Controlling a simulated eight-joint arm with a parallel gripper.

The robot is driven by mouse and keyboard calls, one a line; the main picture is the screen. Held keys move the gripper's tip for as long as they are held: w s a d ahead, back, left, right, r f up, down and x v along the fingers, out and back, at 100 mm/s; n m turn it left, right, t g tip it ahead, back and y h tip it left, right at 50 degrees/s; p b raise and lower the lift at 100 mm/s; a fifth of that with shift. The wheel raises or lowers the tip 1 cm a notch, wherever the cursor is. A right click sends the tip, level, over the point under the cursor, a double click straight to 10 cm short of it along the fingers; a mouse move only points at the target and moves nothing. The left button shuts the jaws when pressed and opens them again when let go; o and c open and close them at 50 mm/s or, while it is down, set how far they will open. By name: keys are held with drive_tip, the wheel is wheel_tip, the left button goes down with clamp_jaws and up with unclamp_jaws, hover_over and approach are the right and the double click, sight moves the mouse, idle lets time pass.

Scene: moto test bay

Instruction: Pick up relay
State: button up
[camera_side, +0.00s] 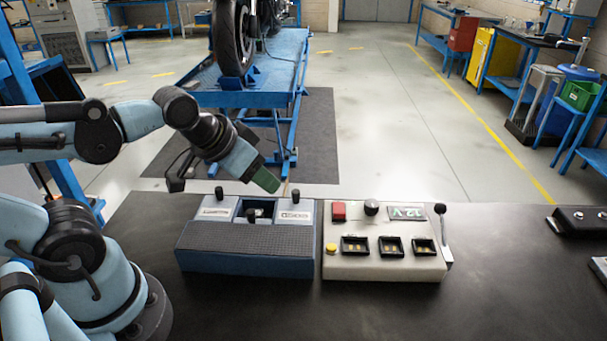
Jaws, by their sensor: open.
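A blue holder (246,265) with a dark ribbed front pad stands on the black bench. At its back sit light grey labelled blocks with black knobs, one at the left (216,209) and one at the right (296,212). I cannot tell for sure which of these is the relay. My gripper (271,184) hangs above and behind the holder, pointing down to the right. It is open, appears empty and looks apart from the blocks. Its fingertips are small and hard to make out.
A beige test panel (384,269) stands to the right, with three black-framed sockets, a red button, a black knob, a 12V plate and a lever (444,236) at its right edge. A dark box (582,221) lies at the far right. Bench space in front is clear.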

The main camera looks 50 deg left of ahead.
drive_tip(key=w+a+n+g, duration=0.1)
drive_tip(key=a+n+g, duration=0.1)
drive_tip(key=n+g, duration=0.55)
drive_tip(key=n, duration=0.2)
hover_over(258, 212)
drive_tip(key=shift+m+t, duration=0.25)
wheel_tip(258, 212, down, 6)
drive_tip(key=shift+a+f, duration=0.1)
drive_tip(key=shift+f, duration=0.05)
drive_tip(key=shift+s+f, duration=0.15)
drive_tip(key=shift+f, duration=1.35)
drive_tip(key=shift+s+f, duration=0.1)
drive_tip(key=shift+f, duration=1.4)
clamp_jaws()
drive_tip(key=shift+r, duration=0.2)
